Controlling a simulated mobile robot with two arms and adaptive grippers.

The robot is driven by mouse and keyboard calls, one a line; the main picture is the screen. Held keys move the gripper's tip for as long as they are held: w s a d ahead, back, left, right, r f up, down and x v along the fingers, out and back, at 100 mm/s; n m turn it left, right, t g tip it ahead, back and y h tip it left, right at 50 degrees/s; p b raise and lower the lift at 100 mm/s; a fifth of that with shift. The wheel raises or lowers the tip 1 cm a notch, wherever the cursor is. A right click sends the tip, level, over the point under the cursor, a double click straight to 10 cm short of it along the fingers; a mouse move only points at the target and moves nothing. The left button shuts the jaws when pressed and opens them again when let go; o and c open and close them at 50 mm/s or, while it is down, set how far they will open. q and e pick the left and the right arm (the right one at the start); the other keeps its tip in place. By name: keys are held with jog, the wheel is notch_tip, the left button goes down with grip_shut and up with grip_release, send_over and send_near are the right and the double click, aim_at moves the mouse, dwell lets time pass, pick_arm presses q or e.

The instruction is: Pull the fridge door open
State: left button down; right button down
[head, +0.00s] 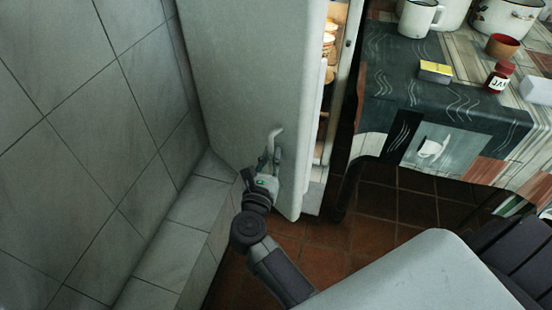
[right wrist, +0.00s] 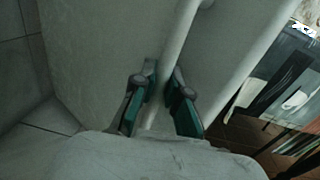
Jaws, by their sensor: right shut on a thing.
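The white fridge door (head: 245,75) stands partly open in the head view, with a gap along its right edge showing the lit fridge inside (head: 330,70). A pale bar handle (head: 276,134) is on the door's front face, and it also shows in the right wrist view (right wrist: 182,35). My right gripper (head: 268,165) is at the handle's lower part. In the right wrist view its green-and-grey fingers (right wrist: 162,95) lie on either side of the handle bar and are shut on it. My left gripper is not in view.
A table with a patterned cloth (head: 385,85) stands right of the fridge, bearing a white mug (head: 420,17), a yellow box (head: 435,72) and a red jar (head: 499,77). A grey tiled wall (head: 75,120) with a tiled ledge (head: 170,255) is on the left. Brown floor tiles (head: 390,205) are bare.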

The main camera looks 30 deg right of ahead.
jog(key=shift+s+a, duration=0.1)
jog(key=shift+a, duration=0.1)
jog(key=shift+f, duration=0.1)
jog(key=c, duration=1.4)
grip_release()
jog(key=shift+c, duration=0.2)
